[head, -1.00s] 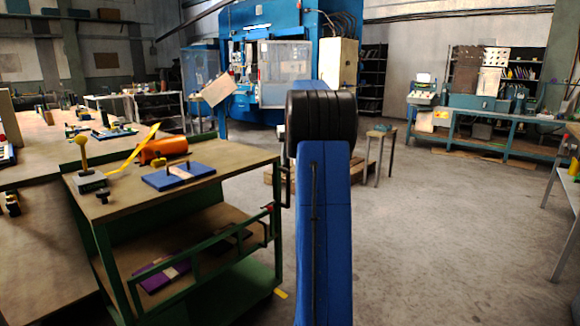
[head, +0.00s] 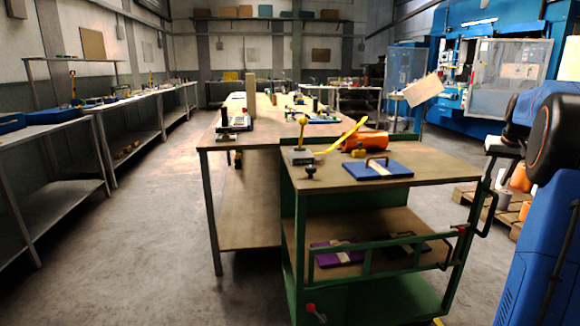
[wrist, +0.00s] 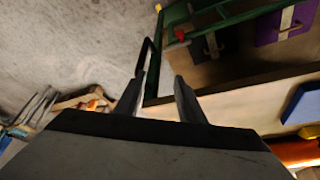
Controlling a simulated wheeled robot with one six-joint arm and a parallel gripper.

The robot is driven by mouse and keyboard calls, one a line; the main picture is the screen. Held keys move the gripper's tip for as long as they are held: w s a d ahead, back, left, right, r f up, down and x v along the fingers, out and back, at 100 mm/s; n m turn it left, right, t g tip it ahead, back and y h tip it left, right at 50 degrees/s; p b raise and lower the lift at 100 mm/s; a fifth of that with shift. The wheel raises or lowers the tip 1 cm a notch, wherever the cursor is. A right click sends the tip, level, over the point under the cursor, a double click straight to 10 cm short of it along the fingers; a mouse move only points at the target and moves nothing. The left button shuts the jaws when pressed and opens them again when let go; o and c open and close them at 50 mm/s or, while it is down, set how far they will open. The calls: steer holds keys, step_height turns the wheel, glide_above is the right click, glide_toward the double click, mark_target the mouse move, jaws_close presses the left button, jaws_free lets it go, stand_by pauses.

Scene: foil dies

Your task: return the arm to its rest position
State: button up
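My arm, blue with a black joint, stands at the right edge of the head view, right of the green trolley (head: 290,215). My gripper (wrist: 158,88) shows in the wrist view with its two dark fingers apart and nothing held between them. Beyond the fingers the wrist view shows the trolley's green frame (wrist: 222,20), a purple die (wrist: 285,24) and part of a blue die (wrist: 303,105). The fingertips cannot be made out in the head view.
On the trolley top lie the blue die (head: 378,171), an orange cylinder (head: 366,142) and a yellow-knobbed tool (head: 303,135). The purple die (head: 335,252) lies on its lower shelf. A long table stands behind. A pallet (head: 510,208) is at right. The floor at left is clear.

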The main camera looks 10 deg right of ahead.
steer(key=s+a+n, duration=0.1)
steer(key=s+a, duration=0.3)
steer(key=a, duration=0.7)
steer(key=s+a+n+y, duration=0.1)
steer(key=s+a, duration=0.3)
steer(key=a, duration=0.6)
steer(key=s+a+n, duration=0.1)
steer(key=s+a, duration=0.3)
steer(key=a, duration=0.7)
steer(key=s+a+f+n, duration=0.1)
steer(key=s+a+f, duration=0.3)
steer(key=s, duration=0.4)
steer(key=s+a+f+n, duration=0.1)
steer(key=s+a+f, duration=0.4)
steer(key=s+a, duration=0.2)
steer(key=s+a+f+n+y, duration=0.1)
steer(key=s+a+f, duration=0.4)
steer(key=s, duration=0.4)
steer(key=shift+a+t, duration=0.4)
steer(key=shift+a, duration=0.05)
steer(key=shift+r, duration=0.1)
